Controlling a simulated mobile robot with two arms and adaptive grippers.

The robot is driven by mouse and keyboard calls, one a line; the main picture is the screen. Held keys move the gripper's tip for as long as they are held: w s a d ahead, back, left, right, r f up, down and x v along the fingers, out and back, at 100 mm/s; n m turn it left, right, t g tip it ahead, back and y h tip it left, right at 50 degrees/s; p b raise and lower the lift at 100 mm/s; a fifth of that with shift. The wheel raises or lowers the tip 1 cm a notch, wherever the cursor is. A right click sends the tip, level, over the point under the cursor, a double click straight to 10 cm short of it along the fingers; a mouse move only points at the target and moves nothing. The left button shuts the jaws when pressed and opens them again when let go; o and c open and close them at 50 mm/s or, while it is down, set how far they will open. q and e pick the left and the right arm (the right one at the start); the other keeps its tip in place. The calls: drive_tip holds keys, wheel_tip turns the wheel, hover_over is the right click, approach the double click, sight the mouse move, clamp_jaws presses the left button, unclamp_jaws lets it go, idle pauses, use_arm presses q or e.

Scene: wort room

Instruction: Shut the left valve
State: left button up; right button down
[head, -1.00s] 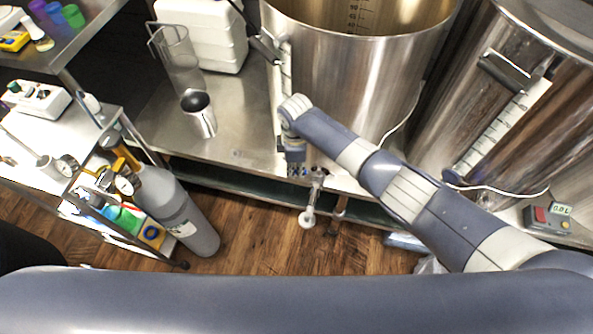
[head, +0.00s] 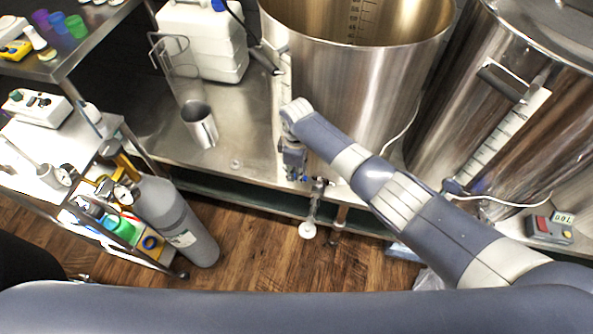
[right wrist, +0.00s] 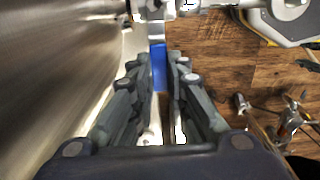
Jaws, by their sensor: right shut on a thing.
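The left kettle (head: 350,85) is a large open steel pot on the steel bench. Its valve (head: 318,188) sits low at the front, with a spout pointing towards the front edge. My right gripper (head: 295,172) is at this valve, reaching in from the right. In the right wrist view, my right gripper (right wrist: 160,72) is shut on the blue valve handle (right wrist: 158,66), with the metal valve body (right wrist: 160,12) just beyond the fingertips. The fingers hide part of the handle, and its exact angle is hard to tell. My left gripper is not in view.
A second kettle (head: 500,110) stands to the right. A steel cup (head: 200,128), a clear jug (head: 182,75) and a white canister (head: 205,40) stand on the bench at left. A grey gas cylinder (head: 178,220) and a cart are at lower left. Wood floor lies in front.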

drive_tip(key=c, duration=1.6)
unclamp_jaws()
drive_tip(key=shift+o, duration=0.2)
drive_tip(key=shift+r, duration=0.1)
wheel_tip(320, 180, up, 12)
